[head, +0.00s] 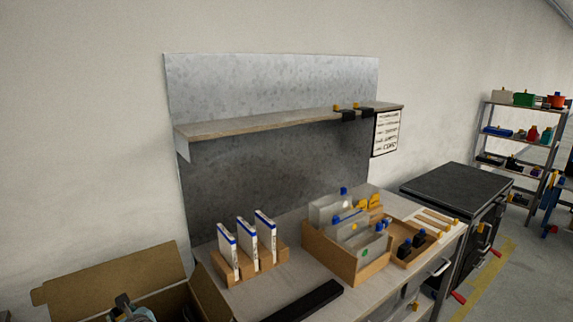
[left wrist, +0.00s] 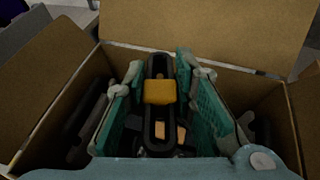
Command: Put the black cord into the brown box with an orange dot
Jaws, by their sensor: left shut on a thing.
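The brown box (head: 110,279) stands open at the lower left of the head view, flaps spread. Its cardboard walls (left wrist: 62,112) surround my left gripper in the left wrist view. My left gripper (left wrist: 160,72) is inside the box opening, its teal fingers on both sides of a looped black cord (left wrist: 159,129) with an orange-yellow band (left wrist: 160,92). It is shut on this cord. In the head view only the top of the left gripper (head: 127,309) shows over the box. No orange dot is visible on the box. My right gripper is not in view.
Other dark looped things (left wrist: 84,118) lie in the box beside the fingers. A workbench (head: 340,290) to the right holds a rack of white binders (head: 247,268), a wooden divided tray (head: 345,263) and a black bar (head: 303,301). A wall shelf (head: 270,124) hangs above.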

